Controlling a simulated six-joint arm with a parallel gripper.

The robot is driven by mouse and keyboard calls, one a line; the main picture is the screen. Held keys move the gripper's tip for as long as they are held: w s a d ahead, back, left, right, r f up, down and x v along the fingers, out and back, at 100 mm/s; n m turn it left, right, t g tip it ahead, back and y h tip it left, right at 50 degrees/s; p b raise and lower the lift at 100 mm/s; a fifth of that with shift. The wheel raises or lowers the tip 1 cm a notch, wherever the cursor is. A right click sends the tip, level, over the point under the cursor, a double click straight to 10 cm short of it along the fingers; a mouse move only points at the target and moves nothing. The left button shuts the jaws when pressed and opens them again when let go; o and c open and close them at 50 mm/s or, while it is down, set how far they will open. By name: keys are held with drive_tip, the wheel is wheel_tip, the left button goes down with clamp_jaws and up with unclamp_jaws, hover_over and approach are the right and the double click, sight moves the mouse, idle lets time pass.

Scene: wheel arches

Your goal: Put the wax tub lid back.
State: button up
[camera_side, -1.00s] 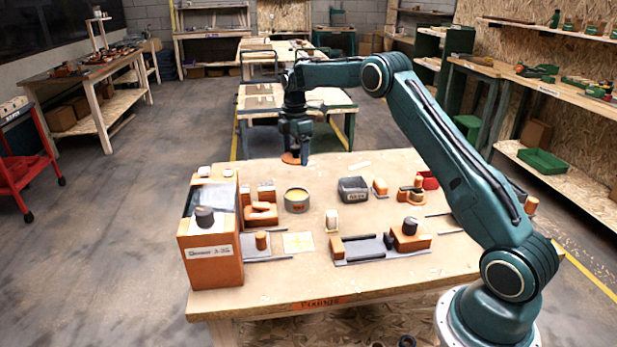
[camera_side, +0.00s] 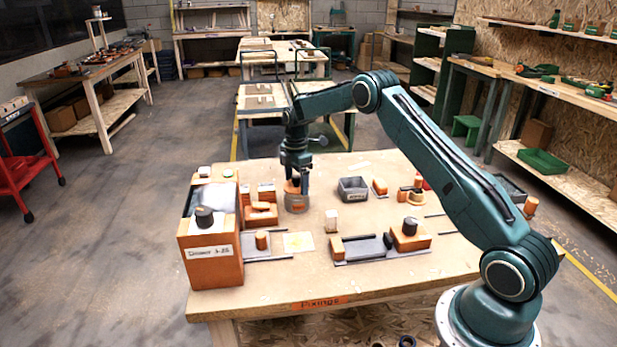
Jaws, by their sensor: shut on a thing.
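The wax tub (camera_side: 297,204) is a round grey tub with an orange label, standing on the wooden table left of the grey bin. My gripper (camera_side: 296,188) points down right over the tub, shut on the orange lid (camera_side: 291,187). The lid is at the tub's mouth and covers the yellow wax from this view. I cannot tell whether the lid is seated on the rim or just above it. My fingers hide part of the lid.
A dark grey bin (camera_side: 353,188) stands just right of the tub. Orange blocks (camera_side: 260,213) are close on the left, beside a large orange box (camera_side: 212,250).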

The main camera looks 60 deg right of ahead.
sight(296, 176)
drive_tip(key=shift+f, duration=0.75)
drive_tip(key=shift+f, duration=0.4)
drive_tip(key=o, duration=1)
drive_tip(key=shift+r, duration=0.1)
wheel_tip(296, 176, up, 11)
drive_tip(key=shift+r, duration=0.85)
